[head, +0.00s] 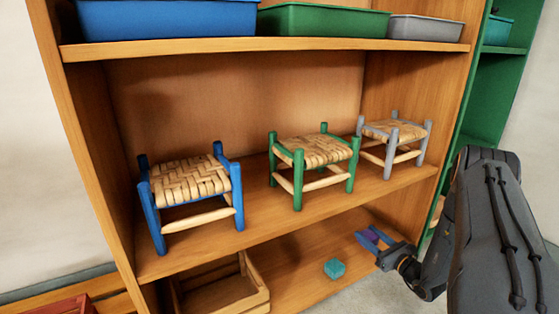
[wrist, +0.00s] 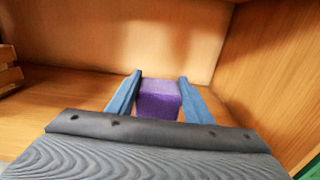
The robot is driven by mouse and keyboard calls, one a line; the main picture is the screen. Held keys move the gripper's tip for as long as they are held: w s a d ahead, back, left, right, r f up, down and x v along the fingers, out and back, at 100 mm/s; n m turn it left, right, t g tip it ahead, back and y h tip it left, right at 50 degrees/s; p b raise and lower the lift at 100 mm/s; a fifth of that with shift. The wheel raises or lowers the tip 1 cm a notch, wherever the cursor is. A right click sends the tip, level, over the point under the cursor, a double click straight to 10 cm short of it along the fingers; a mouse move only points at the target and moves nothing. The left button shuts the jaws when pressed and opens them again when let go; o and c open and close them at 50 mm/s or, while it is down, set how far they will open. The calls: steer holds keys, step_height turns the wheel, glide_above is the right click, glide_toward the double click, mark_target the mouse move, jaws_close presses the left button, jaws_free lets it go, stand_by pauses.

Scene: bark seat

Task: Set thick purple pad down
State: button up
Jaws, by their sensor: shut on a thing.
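The thick purple pad (wrist: 158,97) is a purple block between the two blue fingers of my gripper (wrist: 160,88) in the wrist view. My gripper is shut on it. In the head view the pad (head: 371,236) is small and partly hidden by the fingers of my gripper (head: 375,240), at the right of the bottom shelf (head: 300,280). I cannot tell whether the pad touches the shelf board.
A teal block (head: 334,268) lies on the bottom shelf left of my gripper. A wooden crate (head: 222,287) stands further left. Small blue (head: 190,185), green (head: 313,160) and grey (head: 394,135) stools with woven seats stand on the shelf above. The shelf's right side wall (wrist: 280,75) is close.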

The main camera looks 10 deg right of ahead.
steer(key=s+a+r+n+g+y+p, duration=0.25)
steer(key=s+a+r+n+y, duration=0.2)
steer(key=s+a+r, duration=0.6)
steer(key=s+a+r+n+g+y+p, duration=0.25)
steer(key=s+a+r+g+y, duration=0.2)
steer(key=s+a+r, duration=0.65)
step_height(320, 180, up, 27)
steer(key=s+a+m+t+h+p, duration=0.2)
steer(key=m+t+h+p, duration=0.3)
steer(key=p, duration=3.1)
steer(key=shift+s+a+f+t+h+p, duration=0.25)
steer(key=shift+s+t+h+p, duration=0.15)
steer(key=shift+h, duration=0.1)
